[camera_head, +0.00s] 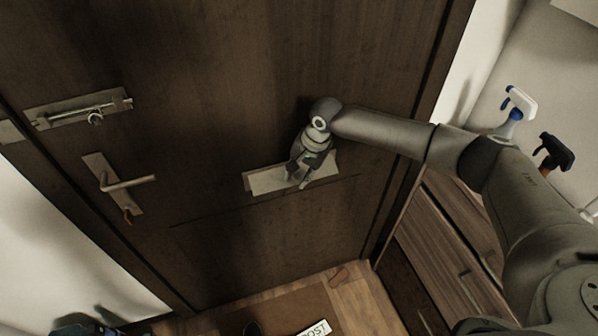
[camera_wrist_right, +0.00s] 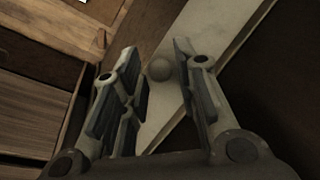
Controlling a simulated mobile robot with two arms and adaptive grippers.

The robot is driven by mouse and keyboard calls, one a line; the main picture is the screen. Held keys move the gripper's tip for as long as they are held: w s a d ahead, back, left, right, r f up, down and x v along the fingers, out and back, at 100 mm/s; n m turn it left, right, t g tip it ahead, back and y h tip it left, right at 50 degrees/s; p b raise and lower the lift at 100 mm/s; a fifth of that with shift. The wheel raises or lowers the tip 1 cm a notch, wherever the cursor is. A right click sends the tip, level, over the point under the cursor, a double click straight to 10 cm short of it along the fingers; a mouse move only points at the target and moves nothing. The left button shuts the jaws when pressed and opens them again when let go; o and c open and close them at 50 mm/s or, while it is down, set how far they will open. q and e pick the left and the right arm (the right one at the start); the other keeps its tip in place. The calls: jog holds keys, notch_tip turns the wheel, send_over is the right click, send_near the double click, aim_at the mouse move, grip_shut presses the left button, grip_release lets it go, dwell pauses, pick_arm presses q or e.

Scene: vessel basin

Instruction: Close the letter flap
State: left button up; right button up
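The letter flap (camera_head: 268,180) is a pale, long plate low on the dark brown door. In the head view I cannot tell for sure how far it is tilted out. My right gripper (camera_head: 299,179) is in front of the flap's right half and hides part of it. In the right wrist view, the gripper's two fingers (camera_wrist_right: 160,88) are spread apart. A small round knob (camera_wrist_right: 159,70) on the pale plate (camera_wrist_right: 205,28) shows between them, with no clear contact. My left gripper is not in view.
The door has a handle (camera_head: 128,183) and a bolt (camera_head: 85,108) at the left. A wooden cabinet (camera_head: 450,235) stands right of the door, below my right arm. A spray bottle (camera_head: 517,112) is at the upper right. A mat (camera_head: 275,318) lies on the floor.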

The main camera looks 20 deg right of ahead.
grip_shut()
jog(key=shift+s+f+t+p, duration=0.25)
jog(key=shift+t+p, duration=0.35)
jog(key=shift+p, duration=0.2)
jog(key=shift+s+f+t+p, duration=0.15)
jog(key=shift+f+t+p, duration=0.2)
jog(key=shift+t+p, duration=0.25)
jog(key=shift+f+t, duration=0.55)
jog(key=shift+t, duration=0.25)
jog(key=shift+w+f+n+t+y+b, duration=0.3)
jog(key=shift+f+t+b, duration=0.45)
jog(key=shift+t+b, duration=1.15)
jog(key=shift+w+f+n+t+y+b, duration=0.25)
jog(key=shift+f+t+b, duration=0.75)
jog(key=shift+b, duration=1.45)
jog(key=shift+w+f+n+t+y+b, duration=0.15)
jog(key=shift+w+f+n+t+b, duration=0.25)
jog(key=shift+t+b, duration=1.6)
